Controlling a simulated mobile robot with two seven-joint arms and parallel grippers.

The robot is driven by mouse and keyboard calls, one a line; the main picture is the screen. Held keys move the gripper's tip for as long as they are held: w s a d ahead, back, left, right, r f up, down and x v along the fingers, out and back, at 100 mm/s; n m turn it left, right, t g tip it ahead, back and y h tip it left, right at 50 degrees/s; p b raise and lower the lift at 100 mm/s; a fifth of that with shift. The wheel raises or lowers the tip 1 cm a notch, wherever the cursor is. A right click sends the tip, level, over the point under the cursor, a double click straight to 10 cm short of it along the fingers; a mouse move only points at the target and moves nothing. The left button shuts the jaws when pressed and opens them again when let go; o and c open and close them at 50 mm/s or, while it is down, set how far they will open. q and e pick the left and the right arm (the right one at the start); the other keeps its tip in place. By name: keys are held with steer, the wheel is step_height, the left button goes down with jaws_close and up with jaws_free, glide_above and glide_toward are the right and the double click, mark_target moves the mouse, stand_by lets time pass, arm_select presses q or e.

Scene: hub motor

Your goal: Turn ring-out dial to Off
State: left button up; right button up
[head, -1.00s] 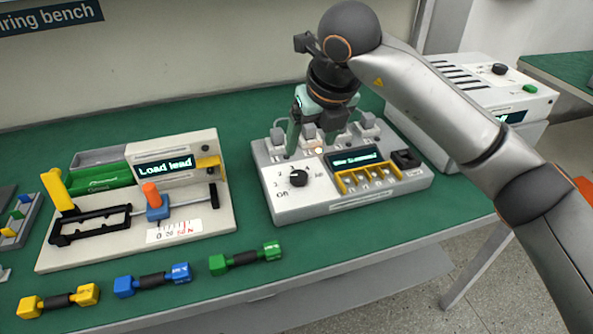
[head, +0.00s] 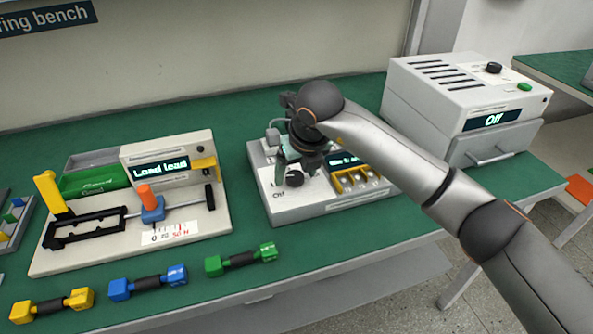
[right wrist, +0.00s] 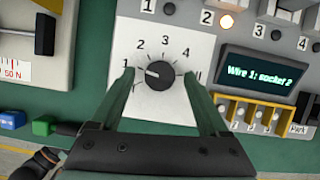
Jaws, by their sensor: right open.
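The ring-out dial (head: 295,179) is a black round knob on the white panel at the left of the grey test box (head: 300,208). In the right wrist view, the dial (right wrist: 160,75) has its white pointer line toward the left, at the 1. Labels 1 to 4 arc over it; a label at right is partly hidden by a finger. The Off label (head: 279,192) shows in the head view at the dial's lower left. My right gripper (right wrist: 159,78) is open, with one finger on each side of the dial; contact is unclear. My left gripper is out of view.
The box's display (right wrist: 262,72) reads "Wire 1: socket 2", and a lamp (right wrist: 227,22) glows by socket 2. A load stand (head: 130,230) is at left. A vented unit (head: 465,105) showing "Off" stands at right.

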steer(key=shift+c, duration=0.2)
jaws_close()
stand_by(0.3)
steer(key=shift+n, duration=0.3)
steer(key=n, duration=0.1)
steer(key=n+y, duration=0.1)
steer(key=shift+w+d+n+g+b, duration=0.15)
steer(key=shift+n+g+b, duration=0.15)
steer(key=shift+n+b, duration=0.1)
steer(key=shift+w+n+g+y, duration=0.1)
steer(key=shift+n+g+y, duration=0.25)
steer(key=shift+n, duration=0.75)
steer(key=shift+n+g+y, duration=0.25)
steer(key=shift+n+g, duration=0.1)
steer(key=shift+n, duration=0.75)
steer(key=shift+o, duration=0.2)
jaws_free()
